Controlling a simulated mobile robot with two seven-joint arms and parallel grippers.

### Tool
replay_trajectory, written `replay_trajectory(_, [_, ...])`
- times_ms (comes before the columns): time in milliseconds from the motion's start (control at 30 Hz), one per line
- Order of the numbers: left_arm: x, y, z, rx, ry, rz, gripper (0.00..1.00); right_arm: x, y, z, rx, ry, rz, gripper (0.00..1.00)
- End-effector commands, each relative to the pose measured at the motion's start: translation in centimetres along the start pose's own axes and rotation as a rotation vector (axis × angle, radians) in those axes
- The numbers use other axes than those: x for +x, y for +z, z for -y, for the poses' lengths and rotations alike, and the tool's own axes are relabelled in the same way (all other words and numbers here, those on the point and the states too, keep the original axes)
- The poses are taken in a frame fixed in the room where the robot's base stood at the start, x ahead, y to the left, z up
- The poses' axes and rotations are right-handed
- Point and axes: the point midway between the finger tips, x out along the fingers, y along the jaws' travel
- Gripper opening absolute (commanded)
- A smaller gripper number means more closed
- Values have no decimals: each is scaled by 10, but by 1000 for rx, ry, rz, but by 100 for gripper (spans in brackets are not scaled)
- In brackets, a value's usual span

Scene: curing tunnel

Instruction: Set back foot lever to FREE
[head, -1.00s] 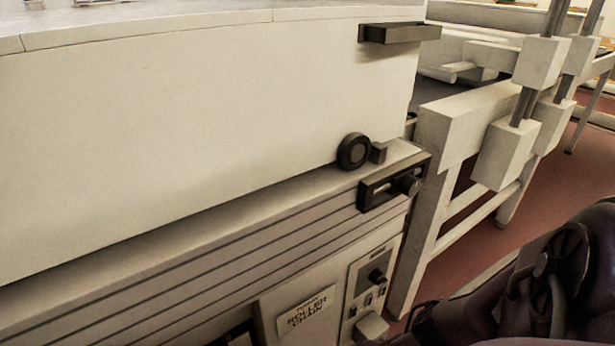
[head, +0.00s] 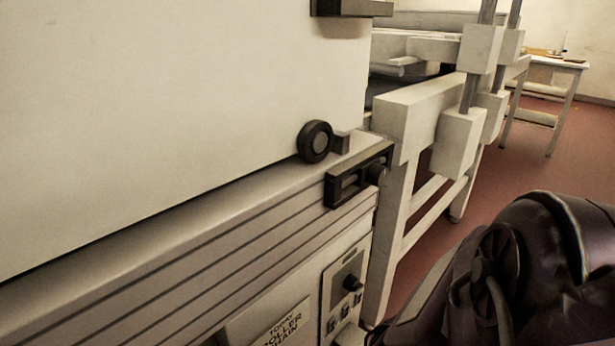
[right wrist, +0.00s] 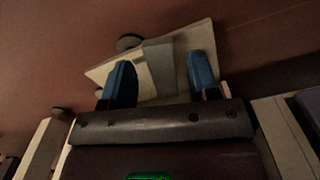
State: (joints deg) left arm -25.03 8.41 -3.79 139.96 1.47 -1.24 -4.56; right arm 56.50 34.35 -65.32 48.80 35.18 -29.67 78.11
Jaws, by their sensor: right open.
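My right gripper (right wrist: 160,62) is open in the right wrist view, its two blue fingers pointing up the picture. Beyond and between the fingers is a grey block (right wrist: 158,58) against a pale tilted plate (right wrist: 205,42), with a dark round piece (right wrist: 129,42) at its upper edge. I cannot tell whether this is the back foot lever, or whether the fingers touch it. No FREE marking is readable. In the head view my right arm fills the lower right and its gripper is hidden. My left gripper is not in view.
The pale tunnel housing (head: 170,90) fills the left of the head view. A dark latch with a knob (head: 357,175) and a round black knob (head: 315,141) stick out. A control panel (head: 343,290) sits below. White frame legs (head: 400,150) stand behind; red floor (head: 510,170) is open at right.

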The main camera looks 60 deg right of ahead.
Motion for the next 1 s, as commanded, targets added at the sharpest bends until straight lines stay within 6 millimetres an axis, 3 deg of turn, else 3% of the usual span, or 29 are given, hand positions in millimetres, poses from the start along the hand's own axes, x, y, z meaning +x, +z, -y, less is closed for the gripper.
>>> replay_trajectory(433, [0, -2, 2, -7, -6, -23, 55, 6, -1, 1, -1, -1, -2, 55])
replay_trajectory(767, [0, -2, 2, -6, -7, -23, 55, 6, -1, 1, -1, -1, -1, 6])
replay_trajectory(1000, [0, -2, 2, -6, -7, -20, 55, 6, 0, 1, -30, -4, -1, 6])
